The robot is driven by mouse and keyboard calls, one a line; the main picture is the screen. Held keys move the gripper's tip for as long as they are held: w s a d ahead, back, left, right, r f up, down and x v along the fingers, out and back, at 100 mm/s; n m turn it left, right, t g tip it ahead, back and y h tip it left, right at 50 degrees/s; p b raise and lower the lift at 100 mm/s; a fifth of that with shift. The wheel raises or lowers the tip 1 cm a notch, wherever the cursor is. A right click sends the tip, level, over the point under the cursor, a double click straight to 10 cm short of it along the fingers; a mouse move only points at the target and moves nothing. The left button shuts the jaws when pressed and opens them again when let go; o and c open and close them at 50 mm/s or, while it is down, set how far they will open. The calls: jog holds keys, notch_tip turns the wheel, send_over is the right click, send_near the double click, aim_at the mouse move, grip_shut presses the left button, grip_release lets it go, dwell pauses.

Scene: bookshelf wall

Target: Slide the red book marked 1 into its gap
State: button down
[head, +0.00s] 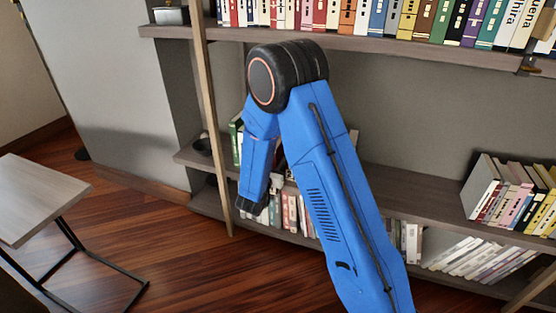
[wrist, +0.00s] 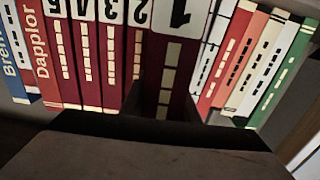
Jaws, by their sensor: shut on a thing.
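The red book marked 1 (wrist: 176,60) is dark red with a white label and pale marks down its spine. In the wrist view it stands nearer to me than the row, and its label appears upside down. My gripper (wrist: 165,112) is shut on its spine at the bottom of that view. Dark red books marked 2 (wrist: 136,60), 3 (wrist: 110,65) and others of the same set stand to its left. White-spined books (wrist: 208,60) stand to its right. The gap is hidden behind the held book; I cannot tell how deep the book is in it.
In the head view my blue arm blocks part of the middle shelf (head: 410,198). Books (head: 515,190) stand at that shelf's right end, and more fill the shelf above. A wooden upright (head: 208,110) stands left of my arm. A small table (head: 40,195) is at left.

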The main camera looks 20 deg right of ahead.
jog(key=c, duration=1.3)
grip_release()
jog(key=v, duration=1.7)
jog(key=shift+s+a, duration=0.1)
jog(key=shift+s, duration=0.05)
jog(key=shift+r, duration=0.1)
